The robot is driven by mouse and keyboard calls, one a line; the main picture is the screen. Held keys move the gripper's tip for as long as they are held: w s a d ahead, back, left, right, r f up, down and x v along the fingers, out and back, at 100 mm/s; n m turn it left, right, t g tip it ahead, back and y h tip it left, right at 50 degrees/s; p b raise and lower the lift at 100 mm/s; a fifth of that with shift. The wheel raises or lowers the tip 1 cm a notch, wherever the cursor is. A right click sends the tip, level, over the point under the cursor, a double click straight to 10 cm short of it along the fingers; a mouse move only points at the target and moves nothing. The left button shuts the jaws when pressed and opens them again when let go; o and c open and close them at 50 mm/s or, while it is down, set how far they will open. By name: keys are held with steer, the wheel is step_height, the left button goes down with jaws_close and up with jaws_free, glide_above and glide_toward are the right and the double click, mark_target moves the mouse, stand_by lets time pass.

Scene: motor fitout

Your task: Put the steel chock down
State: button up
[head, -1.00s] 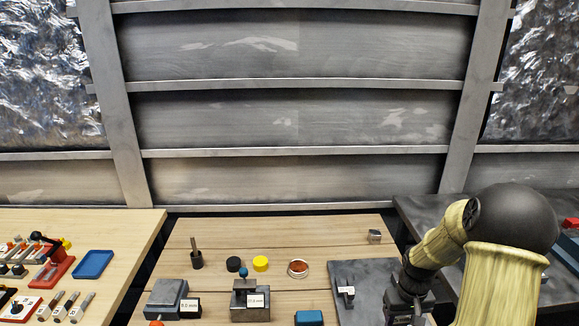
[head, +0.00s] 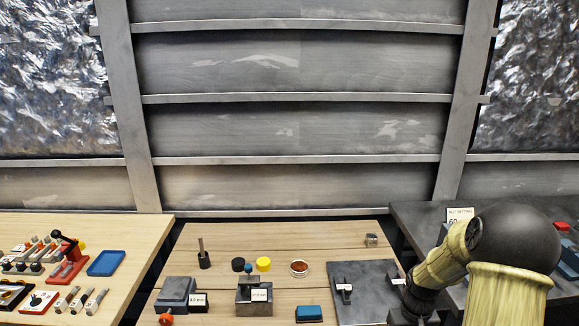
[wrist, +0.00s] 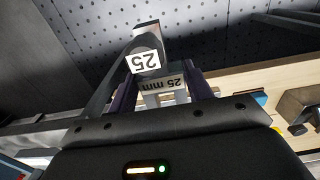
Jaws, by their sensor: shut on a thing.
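In the wrist view my gripper (wrist: 163,92) is shut on a grey metal block with a "25 mm" label, which I take to be the steel chock (wrist: 153,100). A larger grey piece with a "25" label (wrist: 146,62) stands just beyond the fingertips. I cannot tell whether it touches the block.
The wooden table holds a labelled grey block (head: 176,290), a labelled vise-like block (head: 253,298), a blue block (head: 309,314), a yellow disc (head: 263,264) and a round dish (head: 299,268). A blue tray (head: 106,263) is on the left table. A sign (head: 460,217) stands on the right-hand dark bench.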

steer(key=w+a+f, duration=0.2)
steer(key=a+f, duration=1.1)
steer(key=f, duration=0.2)
steer(key=shift+a+f, duration=0.2)
steer(key=shift+a, duration=0.1)
steer(key=shift+w, duration=0.1)
stand_by(0.3)
